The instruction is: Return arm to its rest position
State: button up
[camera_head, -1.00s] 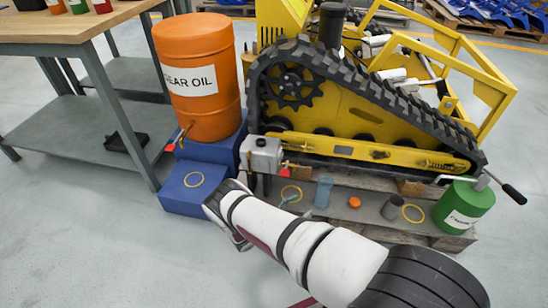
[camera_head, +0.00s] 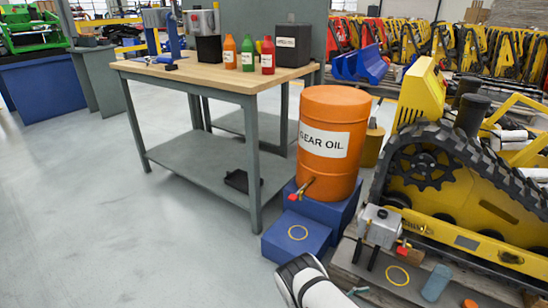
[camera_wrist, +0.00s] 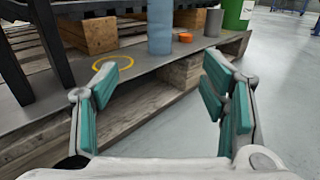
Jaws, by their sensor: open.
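My gripper (camera_wrist: 162,105) is open and empty in the wrist view, its teal-padded fingers spread apart. It faces the edge of a low wooden platform (camera_wrist: 160,75), with nothing between the fingers but the platform's side and floor. In the head view only part of my white arm shows at the bottom edge, beside the blue step; the fingers cannot be made out there.
An orange gear oil drum (camera_head: 333,115) stands on blue steps (camera_head: 297,237). A yellow tracked carrier (camera_head: 455,185) stands at the right. A blue cup (camera_head: 437,283) is on the platform. A workbench (camera_head: 215,77) with bottles stands behind. Floor at left is clear.

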jog(key=w+a+r+m+g+y, duration=0.1)
jog(key=w+r+m+g, duration=0.2)
jog(key=r, duration=0.7)
jog(key=w+r+m+g+y, duration=0.1)
jog(key=r+m+g, duration=0.25)
jog(key=r, duration=0.55)
jog(key=s+a+r+m+g+y, duration=0.1)
jog(key=s+r+m+y, duration=0.25)
jog(key=r, duration=0.65)
jog(key=s+a+r+m+y, duration=0.1)
jog(key=s+r+m+y, duration=0.15)
jog(key=s+r, duration=0.45)
jog(key=s+a+r+m+g+y, duration=0.1)
jog(key=s+r+m+y, duration=0.15)
jog(key=r, duration=0.95)
jog(key=s+a+r+m+t+y, duration=0.2)
jog(key=s+a, duration=0.1)
jog(key=s, duration=0.6)
jog(key=s+a+r+m+t+y, duration=0.2)
jog(key=s+a+r+y, duration=0.1)
jog(key=s, duration=0.6)
jog(key=s+a+r+m+t+y, duration=0.1)
jog(key=s+a+r+m+y, duration=0.15)
jog(key=s, duration=0.65)
notch_tip(320, 180, up, 38)
jog(key=n+t+p, duration=0.1)
jog(key=t+p, duration=0.3)
jog(key=p, duration=3.3)
jog(key=shift+w+d, duration=0.15)
jog(key=shift+w, duration=0.05)
